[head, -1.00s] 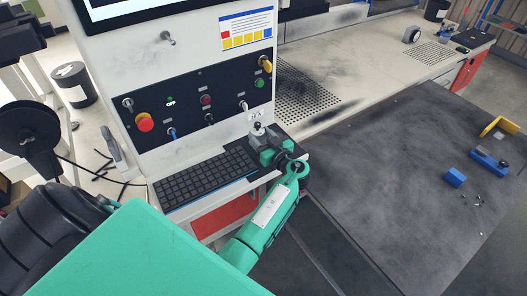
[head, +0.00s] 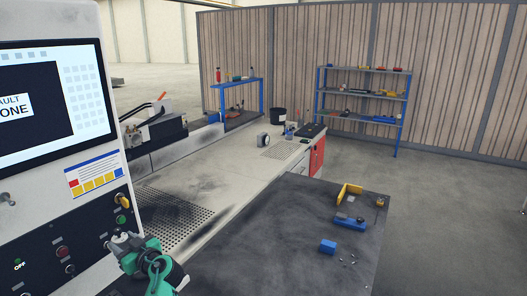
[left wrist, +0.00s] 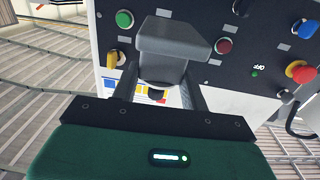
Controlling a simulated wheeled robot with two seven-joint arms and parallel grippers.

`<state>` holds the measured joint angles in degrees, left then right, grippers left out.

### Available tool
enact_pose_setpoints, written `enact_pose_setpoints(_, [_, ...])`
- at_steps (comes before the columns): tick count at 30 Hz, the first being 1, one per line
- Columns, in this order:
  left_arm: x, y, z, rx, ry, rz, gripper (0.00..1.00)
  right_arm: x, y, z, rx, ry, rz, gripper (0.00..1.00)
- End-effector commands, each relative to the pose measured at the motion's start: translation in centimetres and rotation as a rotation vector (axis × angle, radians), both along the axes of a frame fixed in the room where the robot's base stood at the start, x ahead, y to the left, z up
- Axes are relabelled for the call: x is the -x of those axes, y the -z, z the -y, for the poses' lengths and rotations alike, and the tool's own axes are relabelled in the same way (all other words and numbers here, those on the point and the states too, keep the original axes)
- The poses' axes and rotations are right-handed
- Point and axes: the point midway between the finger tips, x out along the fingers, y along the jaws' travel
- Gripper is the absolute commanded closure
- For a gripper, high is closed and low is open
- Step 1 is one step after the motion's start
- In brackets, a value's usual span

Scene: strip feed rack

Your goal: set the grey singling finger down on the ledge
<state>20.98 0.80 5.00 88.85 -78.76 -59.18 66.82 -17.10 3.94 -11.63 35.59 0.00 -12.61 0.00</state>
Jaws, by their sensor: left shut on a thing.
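My left gripper (head: 128,250) is at the lower left of the head view, in front of the control panel. It is shut on the grey singling finger (left wrist: 172,42), a blocky grey piece held between the two dark fingers in the left wrist view. In the head view the finger (head: 121,238) shows small and pale at the gripper's tip, apart from the panel as far as I can tell. I cannot make out the ledge for certain in either current view. My right gripper is not in view.
The control panel (head: 90,226) carries knobs and buttons, including a green button (left wrist: 124,19) and a red emergency stop (left wrist: 299,71). A perforated plate (head: 172,217) lies on the pale bench. The dark tabletop (head: 270,240) holds a blue block (head: 328,246) and a yellow bracket (head: 347,192).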

Motion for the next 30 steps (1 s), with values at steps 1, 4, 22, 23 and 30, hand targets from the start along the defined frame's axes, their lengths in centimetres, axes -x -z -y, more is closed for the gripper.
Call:
enact_pose_setpoints(1, [0.5,0.8,0.6,-0.001,0.036,-0.003,0.86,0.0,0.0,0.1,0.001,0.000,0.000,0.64])
enact_pose_setpoints(4, [1.5,2.4,2.2,0.000,0.128,-0.004,0.86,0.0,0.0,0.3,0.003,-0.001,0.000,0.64])
enact_pose_setpoints(22, [12.7,7.2,16.8,0.003,0.785,0.000,0.86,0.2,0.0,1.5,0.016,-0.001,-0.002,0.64])
enact_pose_setpoints(23, [13.4,7.1,17.5,0.003,0.816,0.001,0.86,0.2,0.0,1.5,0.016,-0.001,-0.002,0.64])
enact_pose_setpoints(30, [18.9,5.4,22.5,0.000,1.009,0.001,0.86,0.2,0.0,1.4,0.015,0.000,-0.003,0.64])
